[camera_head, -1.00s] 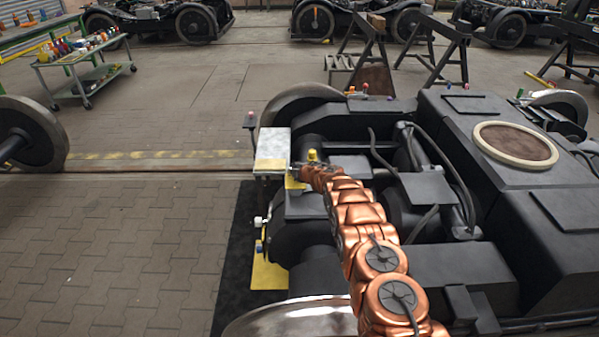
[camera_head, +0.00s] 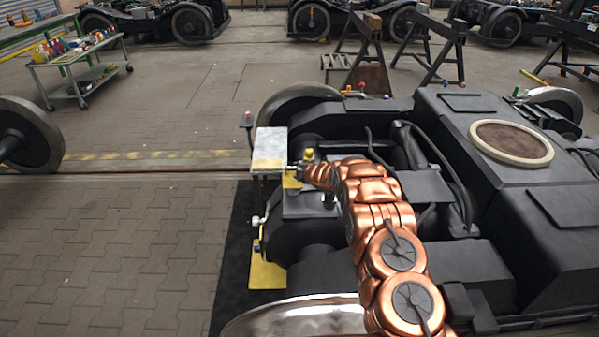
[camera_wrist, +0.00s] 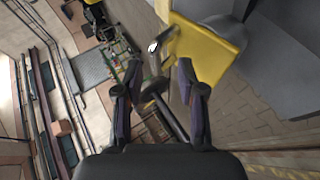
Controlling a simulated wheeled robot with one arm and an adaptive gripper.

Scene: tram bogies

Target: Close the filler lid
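The filler lid cannot be told for sure. In the head view a yellow cap (camera_head: 309,155) and a yellow bracket (camera_head: 291,180) stand at the bogie's left end, and one may belong to it. My gripper is at the end of the copper arm, close beside them, its fingers too small to read there. In the wrist view my gripper (camera_wrist: 158,82) is open, its two dark fingers apart. A yellow part (camera_wrist: 208,50) lies beyond the right finger, and a shiny metal piece (camera_wrist: 161,42) shows ahead between the fingertips. Contact cannot be told.
A pale grey box (camera_head: 271,150) sits on the bogie's left edge. The dark bogie (camera_head: 430,265) with hoses and a round hatch (camera_head: 511,143) fills the right. A tool trolley (camera_head: 80,68) stands at the back left.

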